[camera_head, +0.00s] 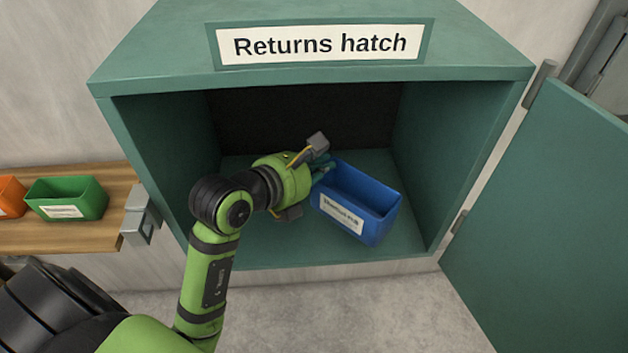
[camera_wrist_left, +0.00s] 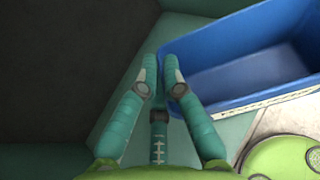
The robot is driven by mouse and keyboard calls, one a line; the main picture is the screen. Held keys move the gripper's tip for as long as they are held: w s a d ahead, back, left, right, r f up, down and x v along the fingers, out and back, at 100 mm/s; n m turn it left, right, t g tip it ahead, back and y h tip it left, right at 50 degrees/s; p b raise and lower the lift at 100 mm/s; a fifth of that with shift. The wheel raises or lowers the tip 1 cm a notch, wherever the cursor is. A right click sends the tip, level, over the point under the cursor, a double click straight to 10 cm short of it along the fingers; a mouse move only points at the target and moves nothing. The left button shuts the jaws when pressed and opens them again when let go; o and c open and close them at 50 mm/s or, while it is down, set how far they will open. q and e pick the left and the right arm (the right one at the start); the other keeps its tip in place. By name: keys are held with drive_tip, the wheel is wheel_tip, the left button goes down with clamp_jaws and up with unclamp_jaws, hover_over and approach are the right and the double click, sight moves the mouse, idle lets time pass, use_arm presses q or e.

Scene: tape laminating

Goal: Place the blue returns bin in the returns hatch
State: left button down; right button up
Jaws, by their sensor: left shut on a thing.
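The blue returns bin (camera_head: 357,201) is inside the teal returns hatch (camera_head: 290,254), right of its middle, with its labelled side facing the opening. It is turned a little, and I cannot tell whether its base touches the hatch floor. My left gripper (camera_head: 324,170) reaches into the hatch and is shut on the bin's left rim. In the left wrist view the teal fingers (camera_wrist_left: 161,82) close on the edge of the blue bin (camera_wrist_left: 245,62). The bin's inside looks empty there. My right gripper is not in view.
The hatch door (camera_head: 545,210) stands open on the right. A wooden shelf (camera_head: 95,232) at the left holds a green bin (camera_head: 66,198) and an orange bin (camera_head: 10,194). A grey latch piece (camera_head: 140,215) is by the hatch's left edge. The hatch floor left of my gripper is clear.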

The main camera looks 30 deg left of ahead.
use_arm(q)
drive_tip(key=w+a+f, duration=0.1)
drive_tip(key=w+f, duration=0.1)
drive_tip(key=f, duration=0.1)
drive_tip(key=w+a+f+p, duration=0.1)
drive_tip(key=w+a+f, duration=0.1)
drive_tip(key=w+f, duration=0.1)
drive_tip(key=w+a+f+p, duration=0.1)
drive_tip(key=w+a+f, duration=0.1)
drive_tip(key=shift+w+a+f, duration=0.15)
drive_tip(key=shift+w+f, duration=0.25)
drive_tip(key=shift+f, duration=0.45)
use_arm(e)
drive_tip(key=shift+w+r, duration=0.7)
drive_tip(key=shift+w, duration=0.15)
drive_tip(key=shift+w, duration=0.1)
use_arm(q)
drive_tip(key=c, duration=1.4)
unclamp_jaws()
drive_tip(key=shift+f, duration=0.15)
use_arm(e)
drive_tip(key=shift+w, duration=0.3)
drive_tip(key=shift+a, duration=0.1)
